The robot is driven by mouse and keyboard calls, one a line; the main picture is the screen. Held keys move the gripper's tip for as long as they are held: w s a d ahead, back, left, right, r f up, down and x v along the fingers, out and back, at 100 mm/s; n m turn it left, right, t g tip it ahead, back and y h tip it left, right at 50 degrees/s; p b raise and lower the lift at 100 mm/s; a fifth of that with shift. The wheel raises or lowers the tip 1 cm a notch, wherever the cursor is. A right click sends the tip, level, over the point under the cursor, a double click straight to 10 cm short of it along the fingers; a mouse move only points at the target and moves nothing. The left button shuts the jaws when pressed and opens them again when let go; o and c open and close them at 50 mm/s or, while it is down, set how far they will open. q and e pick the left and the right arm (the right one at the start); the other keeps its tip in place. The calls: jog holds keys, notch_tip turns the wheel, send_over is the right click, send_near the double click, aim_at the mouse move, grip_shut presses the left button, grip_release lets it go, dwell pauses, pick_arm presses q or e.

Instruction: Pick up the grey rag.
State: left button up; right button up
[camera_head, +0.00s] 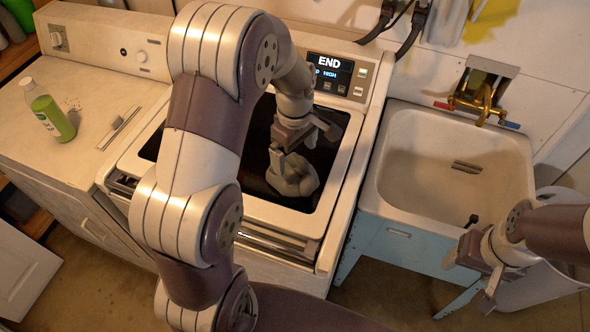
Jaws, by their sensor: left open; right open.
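The grey rag (293,178) is a crumpled lump on the dark top of the washing machine in the middle of the view. My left gripper (301,148) is open just above and at the far edge of the rag, with one finger overlapping it in the picture. I cannot tell whether the finger touches the rag. My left arm hides part of the machine's top. My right gripper (468,279) is open and empty in front of the sink, at the lower right.
A white sink (411,190) with a brass tap (482,103) stands right of the washing machine (345,190). On the left, another white appliance (85,75) bears a green-and-white bottle (52,118) and a flat metal object (119,129). Floor shows between the machine and the sink's legs.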

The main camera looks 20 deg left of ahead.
aim_at(293, 168)
pick_arm(q)
jog(key=f, duration=0.1)
jog(key=f+p, duration=0.1)
jog(key=f, duration=0.1)
jog(key=a+f+p, duration=0.1)
jog(key=f, duration=0.1)
jog(key=shift+w+f, duration=0.15)
jog(key=shift+w, duration=0.05)
jog(key=shift+f, duration=0.2)
jog(key=shift+d, duration=0.2)
jog(key=shift+c, duration=0.7)
jog(key=c, duration=0.5)
jog(key=shift+r, duration=0.1)
jog(key=shift+c, duration=0.5)
jog(key=shift+a, duration=0.1)
